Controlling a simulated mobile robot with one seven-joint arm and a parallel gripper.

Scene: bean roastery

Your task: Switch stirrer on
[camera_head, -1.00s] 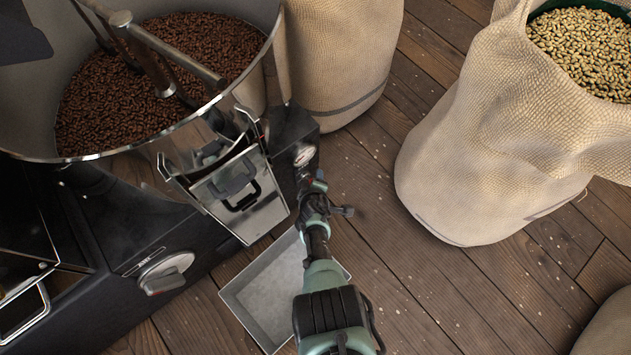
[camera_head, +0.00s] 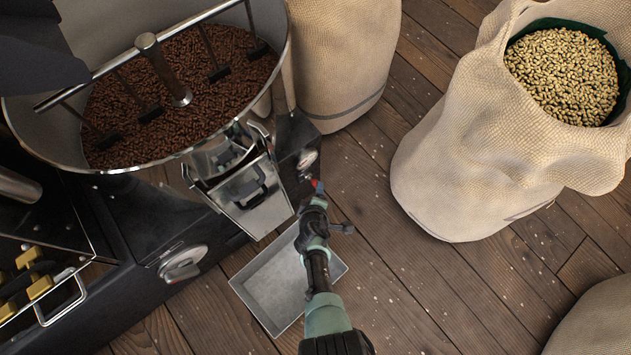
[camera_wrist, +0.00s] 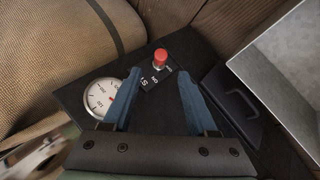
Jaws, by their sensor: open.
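The stirrer switch (camera_wrist: 160,57) has a red cap and sits on a small black plate with partly readable white lettering, including "ON". Its red tip (camera_head: 318,186) also shows in the head view, just beyond my gripper (camera_head: 315,200). In the wrist view my gripper (camera_wrist: 158,76) is open and empty, with blue fingers spread. The switch stands beyond the fingertips, between their lines, and appears apart from them. I cannot tell which way it is set. The stirrer arm (camera_head: 115,62), a bar with paddles, spans the round pan of dark roasted beans (camera_head: 215,60).
A round dial (camera_wrist: 100,97) is beside the switch. A steel chute (camera_head: 255,200) hangs left of my gripper, above a grey tray (camera_head: 277,285) on the floor. Sacks (camera_head: 450,160) stand right, with clear floor between.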

